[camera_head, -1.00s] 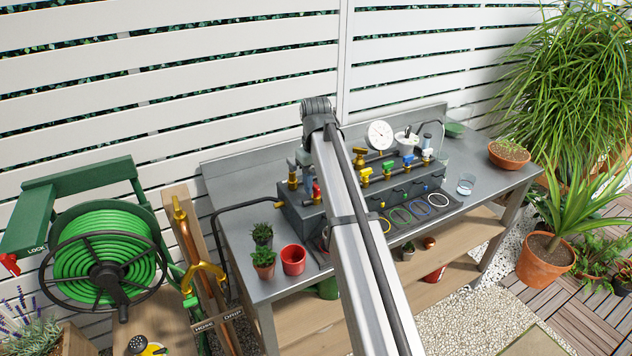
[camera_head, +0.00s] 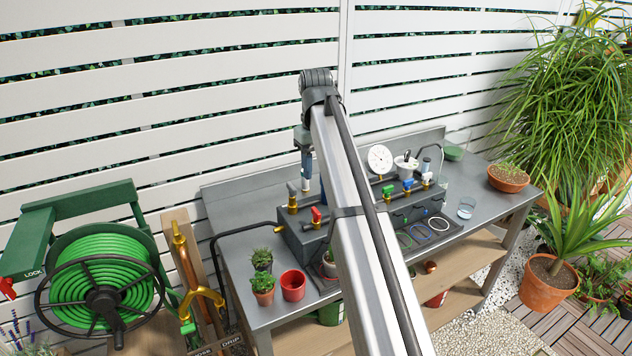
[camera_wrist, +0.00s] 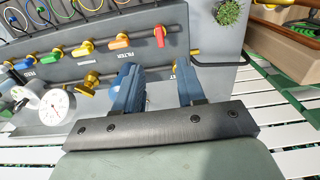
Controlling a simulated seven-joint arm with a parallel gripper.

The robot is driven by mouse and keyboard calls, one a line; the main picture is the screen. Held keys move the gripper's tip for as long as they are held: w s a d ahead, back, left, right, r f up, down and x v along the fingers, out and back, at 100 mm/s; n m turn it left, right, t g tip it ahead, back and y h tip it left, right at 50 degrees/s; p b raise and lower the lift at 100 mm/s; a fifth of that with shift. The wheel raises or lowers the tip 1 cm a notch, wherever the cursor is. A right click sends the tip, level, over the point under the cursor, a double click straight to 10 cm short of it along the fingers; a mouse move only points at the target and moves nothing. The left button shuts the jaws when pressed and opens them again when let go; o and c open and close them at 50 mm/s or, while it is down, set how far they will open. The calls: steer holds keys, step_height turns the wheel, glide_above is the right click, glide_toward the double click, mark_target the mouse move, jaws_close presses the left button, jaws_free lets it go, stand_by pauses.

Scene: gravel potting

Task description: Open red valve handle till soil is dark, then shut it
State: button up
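The red valve handle (camera_head: 316,215) stands on the left part of the dark manifold block on the bench. In the wrist view the red handle (camera_wrist: 160,36) sits on a grey pipe, beyond and between my fingertips. My gripper (camera_wrist: 155,75) is open, with two blue fingers spread apart and nothing between them. In the head view my gripper (camera_head: 306,168) shows partly, left of my arm link and above the brass fittings behind the red handle.
Green (camera_head: 388,190) and blue (camera_head: 408,184) valve handles stand farther right, near a white gauge (camera_head: 380,158). A red pot (camera_head: 293,285) and small potted plants (camera_head: 262,289) stand at the bench's front left. A slatted fence (camera_head: 200,100) rises behind.

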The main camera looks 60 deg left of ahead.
steer(key=shift+r, duration=0.7)
steer(key=shift+w, duration=0.1)
